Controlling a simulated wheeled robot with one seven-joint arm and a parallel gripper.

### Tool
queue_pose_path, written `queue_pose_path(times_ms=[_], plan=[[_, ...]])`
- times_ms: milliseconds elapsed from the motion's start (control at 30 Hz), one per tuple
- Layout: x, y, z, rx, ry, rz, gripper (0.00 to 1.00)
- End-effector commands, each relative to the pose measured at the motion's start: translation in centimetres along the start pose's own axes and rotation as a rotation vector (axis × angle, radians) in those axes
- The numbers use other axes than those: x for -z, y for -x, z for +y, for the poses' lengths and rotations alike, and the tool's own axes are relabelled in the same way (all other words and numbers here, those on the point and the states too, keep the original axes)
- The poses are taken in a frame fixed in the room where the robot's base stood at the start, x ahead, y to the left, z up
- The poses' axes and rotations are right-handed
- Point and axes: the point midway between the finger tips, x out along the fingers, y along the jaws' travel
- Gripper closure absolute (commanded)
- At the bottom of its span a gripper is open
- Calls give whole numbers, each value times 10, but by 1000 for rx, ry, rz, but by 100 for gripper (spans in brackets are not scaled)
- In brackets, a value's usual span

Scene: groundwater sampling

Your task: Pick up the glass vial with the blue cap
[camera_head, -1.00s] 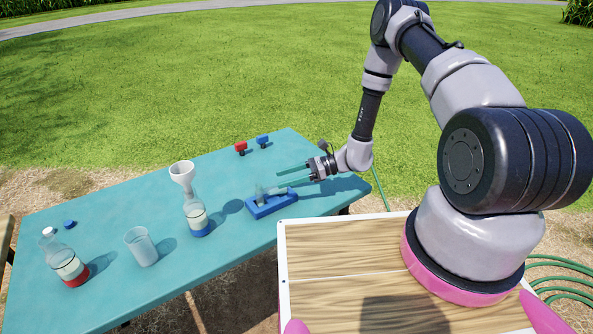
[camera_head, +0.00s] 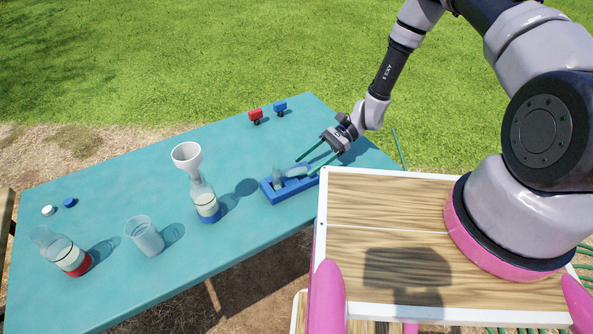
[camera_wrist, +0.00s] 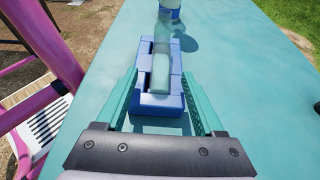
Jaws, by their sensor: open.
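A blue holder (camera_head: 290,194) sits near the table's right side. I cannot make out a blue cap on either. My gripper (camera_head: 306,168) is open, with its teal fingers reaching over the holder from the right. In the wrist view the fingers (camera_wrist: 161,74) stand either side of the blue holder (camera_wrist: 158,104), and the vial (camera_wrist: 160,76) lies between them, pointing away. I cannot tell the gap in height.
A bottle with a blue base and funnel (camera_head: 187,157) stands left of the holder. Further left are a clear cup (camera_head: 145,236), a bottle with a red base (camera_head: 66,254), a blue cap (camera_head: 70,203) and a white cap (camera_head: 47,210). Red (camera_head: 256,115) and blue (camera_head: 280,107) valves stand behind.

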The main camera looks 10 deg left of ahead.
Motion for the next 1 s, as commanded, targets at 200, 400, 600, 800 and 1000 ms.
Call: queue_pose_path(times_ms=[200,400,600,800,1000], plan=[[0,-34,-1,-3,-1,-2,30],[1,-48,-1,-1,0,3,30],[3,-48,0,-3,0,6,37],[4,-48,1,-5,-1,7,92],[5,-47,1,-3,-1,8,100]])
